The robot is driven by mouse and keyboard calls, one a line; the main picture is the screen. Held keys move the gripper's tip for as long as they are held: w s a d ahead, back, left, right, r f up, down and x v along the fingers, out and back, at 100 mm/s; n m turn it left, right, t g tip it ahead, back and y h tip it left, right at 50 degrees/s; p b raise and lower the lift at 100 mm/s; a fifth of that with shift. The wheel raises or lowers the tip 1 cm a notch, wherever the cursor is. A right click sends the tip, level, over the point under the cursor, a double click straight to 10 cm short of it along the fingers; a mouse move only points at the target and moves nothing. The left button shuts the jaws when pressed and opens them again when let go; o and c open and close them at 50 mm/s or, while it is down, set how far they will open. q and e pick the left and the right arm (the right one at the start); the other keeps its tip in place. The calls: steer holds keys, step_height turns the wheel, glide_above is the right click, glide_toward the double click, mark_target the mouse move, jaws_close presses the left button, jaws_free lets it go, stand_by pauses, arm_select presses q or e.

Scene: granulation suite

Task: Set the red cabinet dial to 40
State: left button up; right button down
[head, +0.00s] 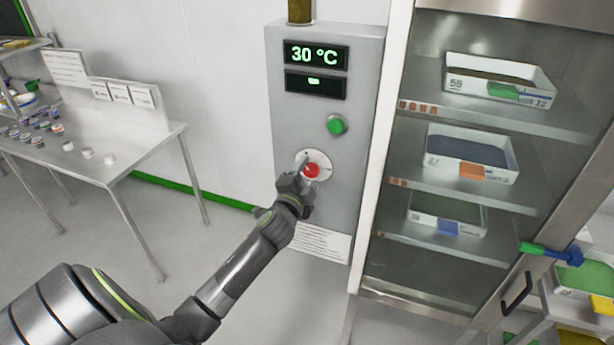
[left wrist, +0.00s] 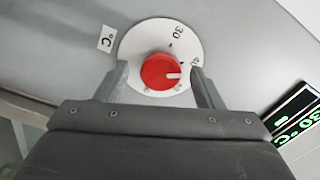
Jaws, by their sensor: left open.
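The red dial (head: 311,170) sits on a white round scale plate on the grey control box (head: 353,130). In the left wrist view the red dial (left wrist: 161,71) has a pale pointer mark toward the right of the picture; a "30" shows at the top of the scale, and other numbers are partly hidden. The upper display (head: 316,55) reads 30 °C. My left gripper (head: 308,172) is at the dial, with its open fingers on either side of it. In the left wrist view the fingers (left wrist: 160,80) stand apart around the dial; I cannot tell whether they touch it.
A green button (head: 337,125) is above the dial. A glass-fronted cabinet (head: 390,150) with several trays on shelves stands right of the box. A metal table (head: 110,165) with small jars is at the left. A trolley (head: 553,305) is at the lower right.

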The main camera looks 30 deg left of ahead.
arm_select(q)
steer(key=b+v, duration=0.4)
steer(key=v, duration=1.3)
steer(key=shift+s, duration=0.2)
steer(key=s+a+f+n+g+b, duration=0.1)
steer(key=s+f+n+g, duration=0.15)
steer(key=f, duration=1.05)
steer(key=s+a+f+n+g+h+b, duration=0.1)
steer(key=f+g, duration=0.2)
steer(key=f, duration=1)
steer(key=s+a+f+n+g, duration=0.1)
steer(key=s+f+n+g, duration=0.15)
steer(key=f, duration=1.05)
steer(key=s+d+f+n+g+h+b, duration=0.1)
steer(key=s+d+f+n+g, duration=0.2)
steer(key=s+f, duration=0.8)
steer(key=s+d+f+n+g+h+b, duration=0.1)
steer(key=s+f+g, duration=0.4)
steer(key=s+f, duration=0.7)
steer(key=s+d+n, duration=0.1)
steer(key=s+d, duration=0.1)
steer(key=s, duration=0.4)
steer(key=shift+s+f+n, duration=0.35)
steer(key=shift+s+n, duration=0.05)
